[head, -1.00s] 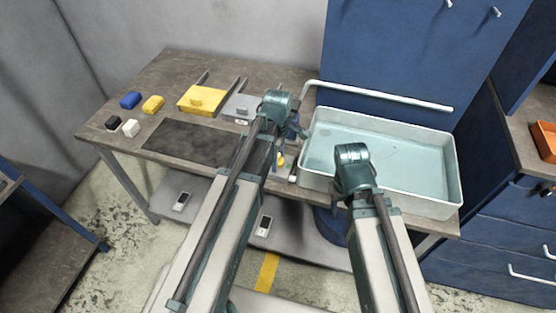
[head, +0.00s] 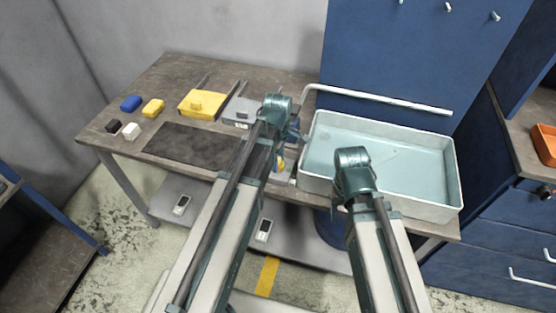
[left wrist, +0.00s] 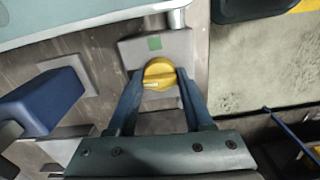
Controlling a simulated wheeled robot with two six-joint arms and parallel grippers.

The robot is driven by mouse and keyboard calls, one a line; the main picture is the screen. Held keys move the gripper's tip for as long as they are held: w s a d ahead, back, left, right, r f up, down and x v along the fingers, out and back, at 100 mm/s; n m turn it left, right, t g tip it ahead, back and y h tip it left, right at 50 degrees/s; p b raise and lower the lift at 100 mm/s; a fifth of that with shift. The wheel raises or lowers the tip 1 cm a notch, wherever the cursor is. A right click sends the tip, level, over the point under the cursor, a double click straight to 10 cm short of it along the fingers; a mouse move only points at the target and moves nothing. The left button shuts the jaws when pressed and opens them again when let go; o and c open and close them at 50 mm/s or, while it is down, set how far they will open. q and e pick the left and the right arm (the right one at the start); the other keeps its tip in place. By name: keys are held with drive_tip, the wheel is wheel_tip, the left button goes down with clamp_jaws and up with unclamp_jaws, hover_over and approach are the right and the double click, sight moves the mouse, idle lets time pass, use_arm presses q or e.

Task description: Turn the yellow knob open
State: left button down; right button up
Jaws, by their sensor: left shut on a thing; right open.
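The yellow knob (left wrist: 159,74) is round and sits on a grey block (left wrist: 180,45) with a green square mark. A pale line on the knob runs roughly crosswise in the left wrist view. My left gripper (left wrist: 160,77) is shut on the knob, one finger on each side. In the head view the knob (head: 281,163) shows only as a small yellow patch beside my left arm, and that arm hides most of the left gripper. My right gripper (head: 338,200) is open and empty near the tray's front left; its fingers are mostly hidden.
A pale tray of bluish water (head: 455,165) stands right of the knob, under a white pipe (head: 380,97). Left on the bench are a yellow box (head: 202,103), a grey box (head: 238,110), a dark mat (head: 185,146) and several small blocks. A blue part (left wrist: 45,100) stands left of the gripper.

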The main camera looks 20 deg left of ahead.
use_arm(q)
drive_tip(key=m, duration=0.8)
drive_tip(key=shift+m, duration=0.4)
drive_tip(key=m, duration=0.4)
drive_tip(key=shift+m, duration=2.1)
drive_tip(key=shift+c, duration=1.5)
unclamp_jaws()
